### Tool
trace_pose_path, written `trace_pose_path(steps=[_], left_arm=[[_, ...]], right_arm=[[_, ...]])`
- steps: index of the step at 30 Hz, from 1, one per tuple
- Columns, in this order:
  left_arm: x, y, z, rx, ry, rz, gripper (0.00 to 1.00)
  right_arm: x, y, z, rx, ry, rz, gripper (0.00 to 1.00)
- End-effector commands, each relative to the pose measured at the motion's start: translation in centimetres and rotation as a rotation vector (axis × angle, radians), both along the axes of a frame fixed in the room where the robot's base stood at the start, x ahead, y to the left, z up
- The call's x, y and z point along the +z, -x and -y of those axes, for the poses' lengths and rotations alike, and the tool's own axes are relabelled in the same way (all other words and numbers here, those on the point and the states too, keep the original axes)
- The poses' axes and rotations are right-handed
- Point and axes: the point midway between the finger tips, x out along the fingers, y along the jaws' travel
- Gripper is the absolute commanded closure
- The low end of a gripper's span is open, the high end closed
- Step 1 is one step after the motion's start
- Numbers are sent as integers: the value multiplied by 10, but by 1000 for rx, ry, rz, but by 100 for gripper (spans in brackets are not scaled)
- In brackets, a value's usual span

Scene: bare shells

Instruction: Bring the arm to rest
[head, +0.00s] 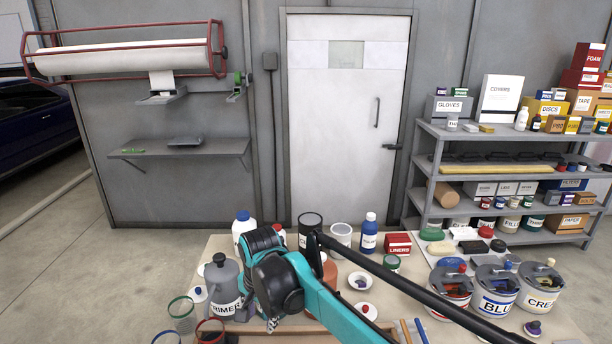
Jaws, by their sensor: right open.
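My right arm, teal and black, reaches in from the lower right over the workbench (215,250). Its gripper (272,322) hangs low near the bench's front, left of the picture's middle, beside the grey primer can (224,285). The gripper is open and I see nothing held in it. The arm's black joint and teal link cover part of the bench and items behind them. My left gripper is not in view.
Paint cans, among them a blue one (495,290), crowd the bench's right. A dark can (309,228), a blue bottle (368,235) and a red liners box (397,243) stand at its back. Clear cups (181,312) stand front left. A loaded shelf (430,165) stands behind.

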Motion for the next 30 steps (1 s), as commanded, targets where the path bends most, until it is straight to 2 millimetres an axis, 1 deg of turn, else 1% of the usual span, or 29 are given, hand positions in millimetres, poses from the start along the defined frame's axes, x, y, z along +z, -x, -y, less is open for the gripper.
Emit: trace_pose_path(steps=[1,2,3,4,5,6,8,9,11,12,15,18,21,25,30], left_arm=[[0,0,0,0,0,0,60],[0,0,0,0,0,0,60],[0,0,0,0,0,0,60],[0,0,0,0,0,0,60],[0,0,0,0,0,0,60],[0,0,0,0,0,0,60],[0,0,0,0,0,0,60],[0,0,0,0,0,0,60],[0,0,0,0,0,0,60],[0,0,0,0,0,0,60],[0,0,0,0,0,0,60],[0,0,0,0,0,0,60],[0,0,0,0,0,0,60],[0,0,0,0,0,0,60],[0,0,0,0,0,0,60]], right_arm=[[8,7,31,24,-2,32,57],[12,10,47,44,-3,53,57],[17,16,68,71,0,82,57],[19,21,83,92,3,103,57],[21,27,98,113,7,125,57],[23,35,118,139,15,153,57],[24,49,145,179,31,198,57],[23,59,163,205,45,227,57],[20,75,188,244,69,269,57],[16,86,203,269,87,296,57],[4,113,238,329,142,360,57],[-10,136,263,382,200,412,57],[-23,152,279,422,247,446,57],[-33,163,289,453,285,470,57],[-35,166,292,462,296,476,57]])
